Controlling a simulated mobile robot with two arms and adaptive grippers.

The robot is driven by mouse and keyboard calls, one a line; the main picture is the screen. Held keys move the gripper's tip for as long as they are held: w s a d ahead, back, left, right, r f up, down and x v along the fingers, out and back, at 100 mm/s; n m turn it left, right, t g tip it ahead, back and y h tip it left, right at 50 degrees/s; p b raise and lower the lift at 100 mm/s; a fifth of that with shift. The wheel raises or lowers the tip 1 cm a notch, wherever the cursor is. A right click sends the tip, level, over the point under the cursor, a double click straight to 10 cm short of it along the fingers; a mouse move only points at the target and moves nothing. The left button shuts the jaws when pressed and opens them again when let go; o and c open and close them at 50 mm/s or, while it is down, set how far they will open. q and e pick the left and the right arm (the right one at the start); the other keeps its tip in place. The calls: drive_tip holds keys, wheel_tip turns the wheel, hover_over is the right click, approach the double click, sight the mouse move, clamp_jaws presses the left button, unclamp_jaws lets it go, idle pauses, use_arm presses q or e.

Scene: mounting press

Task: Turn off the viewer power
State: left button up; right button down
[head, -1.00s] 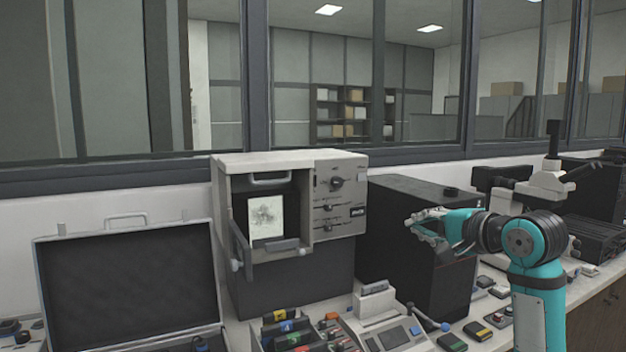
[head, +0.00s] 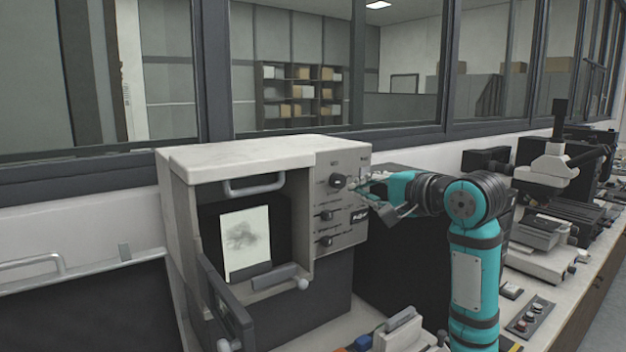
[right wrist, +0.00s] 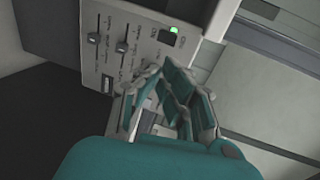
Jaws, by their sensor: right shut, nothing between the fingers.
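The viewer (head: 240,155) is a pale box with a grey print in its open front. On its right-hand control panel (head: 352,160), the dark power switch (head: 337,181) sits at the top, above two sliders. In the right wrist view the power switch (right wrist: 168,37) shows a lit green lamp. My right gripper (head: 370,192) is shut and empty at the panel's right edge, just right of the switch. In the right wrist view my right gripper (right wrist: 162,72) is just below the switch; I cannot tell whether it touches the panel. My left gripper is not in view.
A hinged flap (head: 228,305) hangs open at the viewer's lower left. An open case lid (head: 80,300) stands at the left. A black box (head: 395,255) is behind my right arm. A microscope (head: 550,165) and other devices fill the bench at right.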

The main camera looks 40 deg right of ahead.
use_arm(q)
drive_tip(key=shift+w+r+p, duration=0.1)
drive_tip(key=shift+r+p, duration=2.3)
use_arm(e)
drive_tip(key=shift+r+x, duration=0.2)
drive_tip(key=shift+x, duration=2.05)
drive_tip(key=shift+r+x, duration=0.2)
drive_tip(key=shift+x, duration=2.1)
drive_tip(key=shift+r+x, duration=0.2)
drive_tip(key=shift+x, duration=2.05)
drive_tip(key=shift+w+d, duration=0.1)
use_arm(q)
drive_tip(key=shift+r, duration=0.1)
